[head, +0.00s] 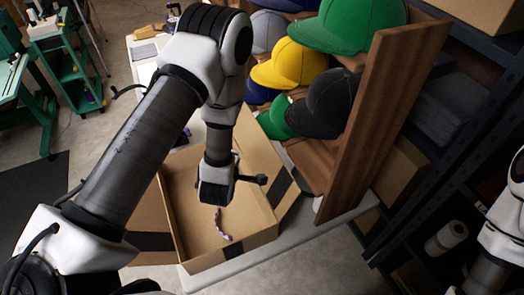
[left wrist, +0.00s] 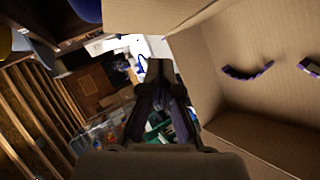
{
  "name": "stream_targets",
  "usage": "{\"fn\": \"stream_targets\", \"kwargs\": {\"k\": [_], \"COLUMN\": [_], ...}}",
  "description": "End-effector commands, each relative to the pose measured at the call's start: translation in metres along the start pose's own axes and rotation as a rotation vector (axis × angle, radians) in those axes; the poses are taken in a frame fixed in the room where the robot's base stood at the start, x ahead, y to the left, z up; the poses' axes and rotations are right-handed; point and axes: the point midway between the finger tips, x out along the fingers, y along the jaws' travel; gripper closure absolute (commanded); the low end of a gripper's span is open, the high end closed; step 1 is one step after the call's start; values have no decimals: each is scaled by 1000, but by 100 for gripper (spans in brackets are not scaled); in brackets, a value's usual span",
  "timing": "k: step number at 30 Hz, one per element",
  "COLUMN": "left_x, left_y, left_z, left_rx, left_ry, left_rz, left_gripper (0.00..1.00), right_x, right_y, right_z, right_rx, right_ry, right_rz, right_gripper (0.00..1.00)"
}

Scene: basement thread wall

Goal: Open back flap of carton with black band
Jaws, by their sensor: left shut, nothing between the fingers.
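The carton (head: 190,228) stands open on a white table, its inside showing. A flap hangs out on its left (head: 145,215), and black band pieces show at the front (head: 233,252) and on the right flap (head: 282,182). A cardboard panel (head: 258,152) slopes up at the back, partly behind my arm. My left gripper (head: 258,180) is over the back part of the carton, shut and empty. In the left wrist view its closed fingers (left wrist: 160,85) are beside the carton wall (left wrist: 245,135), with a flap (left wrist: 150,14) above. Contact is unclear. My right gripper is out of frame.
A purple and white item (head: 220,224) lies inside the carton. A wooden rack (head: 362,105) with several caps, including a yellow one (head: 290,66), stands close behind and right. Dark shelving (head: 455,150) is at the right. Floor is open at the left.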

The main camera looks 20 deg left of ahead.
Motion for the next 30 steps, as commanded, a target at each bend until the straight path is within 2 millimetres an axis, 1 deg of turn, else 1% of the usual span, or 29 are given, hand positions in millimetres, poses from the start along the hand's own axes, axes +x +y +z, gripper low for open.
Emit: {"fn": "stream_targets", "kwargs": {"k": [1, 3, 6, 8, 10, 14, 16, 17, 18, 26, 30], "left_x": [-15, -39, -65, -73, -74, -59, -46, -46, -39, 15, 30], "left_y": [-10, -8, -2, 2, 4, 6, 8, 18, 22, 40, 41], "left_z": [6, 13, 20, 22, 23, 26, 28, 27, 28, 37, 58], "left_rx": [58, 117, 157, 165, 167, 165, 164, 164, 164, 166, 169], "left_ry": [-31, -76, -119, -132, -136, -133, -133, -133, -133, -133, -137], "left_rz": [65, 168, 268, 301, 318, 323, 326, 322, 320, 321, 319], "left_gripper": [100, 100, 100, 100, 100, 100, 100, 100, 100, 100, 100], "right_x": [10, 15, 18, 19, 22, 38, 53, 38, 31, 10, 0], "right_y": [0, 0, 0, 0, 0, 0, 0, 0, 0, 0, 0], "right_z": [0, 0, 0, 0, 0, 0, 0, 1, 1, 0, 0], "right_rx": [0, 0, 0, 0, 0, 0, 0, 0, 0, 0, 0], "right_ry": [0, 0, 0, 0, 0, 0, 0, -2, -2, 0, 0], "right_rz": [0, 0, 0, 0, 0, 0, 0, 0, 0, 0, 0], "right_gripper": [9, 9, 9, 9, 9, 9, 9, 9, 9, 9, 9]}}
